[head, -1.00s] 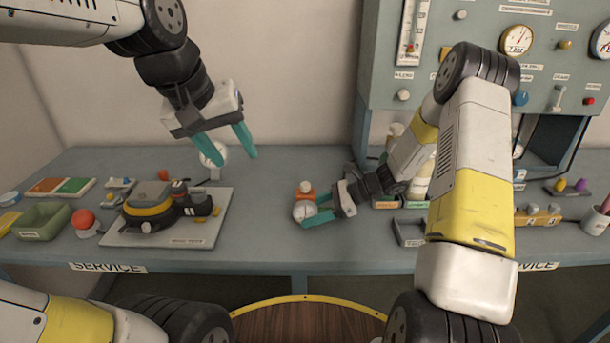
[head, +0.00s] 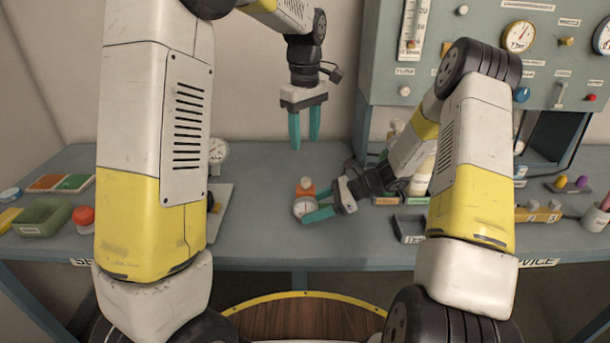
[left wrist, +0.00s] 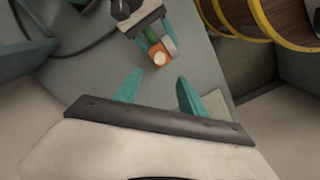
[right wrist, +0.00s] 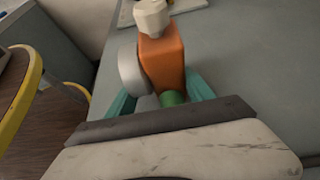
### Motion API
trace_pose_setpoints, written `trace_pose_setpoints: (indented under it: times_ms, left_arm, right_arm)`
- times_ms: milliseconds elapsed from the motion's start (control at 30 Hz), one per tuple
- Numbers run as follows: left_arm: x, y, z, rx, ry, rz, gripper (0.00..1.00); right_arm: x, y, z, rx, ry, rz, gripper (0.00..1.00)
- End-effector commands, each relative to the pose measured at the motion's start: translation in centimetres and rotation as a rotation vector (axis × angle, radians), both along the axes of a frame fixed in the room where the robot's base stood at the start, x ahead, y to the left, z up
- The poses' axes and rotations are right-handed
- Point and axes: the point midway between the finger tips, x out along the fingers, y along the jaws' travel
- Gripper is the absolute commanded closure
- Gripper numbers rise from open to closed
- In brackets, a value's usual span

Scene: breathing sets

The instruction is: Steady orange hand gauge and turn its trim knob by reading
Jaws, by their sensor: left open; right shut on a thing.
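The orange hand gauge (head: 306,188) is on the bench, with its round white dial (head: 304,207) facing the front. My right gripper (head: 320,205) is shut on the gauge from the right. In the right wrist view the orange body (right wrist: 163,62) sits between the teal fingers, with a pale trim knob (right wrist: 152,17) at its far end and a green part close to the palm. My left gripper (head: 305,130) is open and empty, pointing down above and behind the gauge. The left wrist view shows the gauge (left wrist: 158,52) beyond its open fingers, with the knob (left wrist: 160,59) toward the camera.
A second round gauge (head: 218,150) stands at the left back. The bench between the left-hand mat and the gauge is clear.

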Motion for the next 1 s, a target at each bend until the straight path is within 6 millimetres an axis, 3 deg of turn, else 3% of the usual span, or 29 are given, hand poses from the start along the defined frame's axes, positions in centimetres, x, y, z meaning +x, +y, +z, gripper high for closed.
trace_pose_setpoints:
  times_ms: [167,600,800,1000]
  left_arm:
    - [0.0,-0.1,-2.0,0.004,0.005,0.005,0.52]
    - [0.0,0.0,-10.2,0.003,0.004,0.004,0.52]
    - [0.0,0.0,-11.8,0.002,0.002,0.003,0.52]
    - [0.1,-0.1,-12.0,0.001,0.0,0.003,0.52]
  right_arm:
    - [0.0,0.0,0.0,0.001,-0.001,0.0,0.62]
    - [0.0,0.0,0.1,0.001,-0.001,0.0,0.62]
    - [0.0,0.0,0.1,0.001,-0.001,0.0,0.62]
    - [0.0,0.0,0.1,0.001,-0.001,0.0,0.62]
